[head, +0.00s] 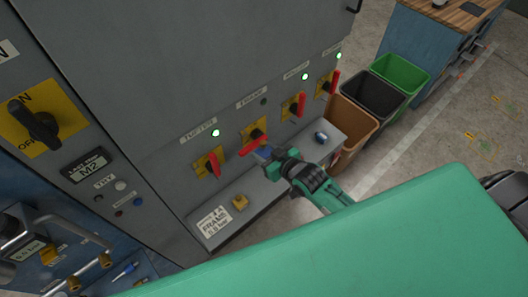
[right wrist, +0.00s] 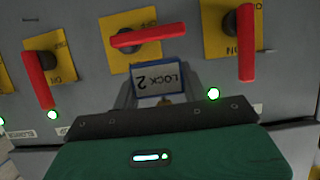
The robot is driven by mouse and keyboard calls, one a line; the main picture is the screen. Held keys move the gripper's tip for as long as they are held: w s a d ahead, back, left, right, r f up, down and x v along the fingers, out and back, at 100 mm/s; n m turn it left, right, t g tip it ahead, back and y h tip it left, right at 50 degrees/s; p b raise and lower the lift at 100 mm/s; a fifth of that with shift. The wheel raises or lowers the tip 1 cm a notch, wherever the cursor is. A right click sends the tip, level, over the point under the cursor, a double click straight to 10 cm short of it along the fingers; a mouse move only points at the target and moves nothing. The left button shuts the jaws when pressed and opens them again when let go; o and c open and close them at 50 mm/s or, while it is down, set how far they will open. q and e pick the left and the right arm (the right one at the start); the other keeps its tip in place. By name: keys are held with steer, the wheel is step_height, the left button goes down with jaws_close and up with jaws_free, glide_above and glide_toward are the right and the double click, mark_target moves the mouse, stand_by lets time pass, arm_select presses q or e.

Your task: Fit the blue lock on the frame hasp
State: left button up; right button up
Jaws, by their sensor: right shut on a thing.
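My right gripper (head: 274,161) is shut on the blue lock (head: 262,152), just in front of the switch panel. In the right wrist view the lock (right wrist: 160,80) has a pale label reading "LOCK 2", upside down, and sits between the fingers. Directly beyond it is a yellow switch plate (right wrist: 120,22) with a black knob and a red handle (right wrist: 130,38) turned sideways. This switch (head: 252,140) is the second from the left in the head view. Its hasp and the lock's shackle cannot be made out clearly, so I cannot tell whether they touch. My left gripper is not in view.
Neighbouring switches have upright red handles (head: 301,104) and lit green lamps. Brown (head: 353,127), black (head: 375,93) and green bins (head: 402,72) stand to the right.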

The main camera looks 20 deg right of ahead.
mark_target(241, 132)
steer(key=shift+w, duration=0.1)
steer(key=shift+r+p, duration=0.15)
steer(key=shift+p, duration=0.25)
steer(key=shift+w+a, duration=0.15)
steer(key=shift+w, duration=0.1)
steer(key=shift+w+a+b, duration=0.1)
steer(key=shift+w+a, duration=0.2)
steer(key=shift+w, duration=0.5)
steer(key=shift+w+a+b, duration=0.15)
steer(key=shift+w+a, duration=0.15)
steer(key=shift+w, duration=0.55)
steer(key=shift+w+a+b, duration=0.1)
steer(key=shift+w+a, duration=0.2)
steer(key=shift+w, duration=0.5)
steer(key=shift+w+a, duration=0.25)
steer(key=shift+w, duration=0.5)
steer(key=shift+w+a, duration=0.25)
steer(key=shift+w, duration=0.5)
steer(key=shift+s, duration=0.2)
steer(key=shift+s+d+p, duration=0.25)
steer(key=shift+s, duration=0.3)
steer(key=shift+s+d+p, duration=0.2)
steer(key=shift+s+p, duration=0.05)
steer(key=shift+s, duration=0.25)
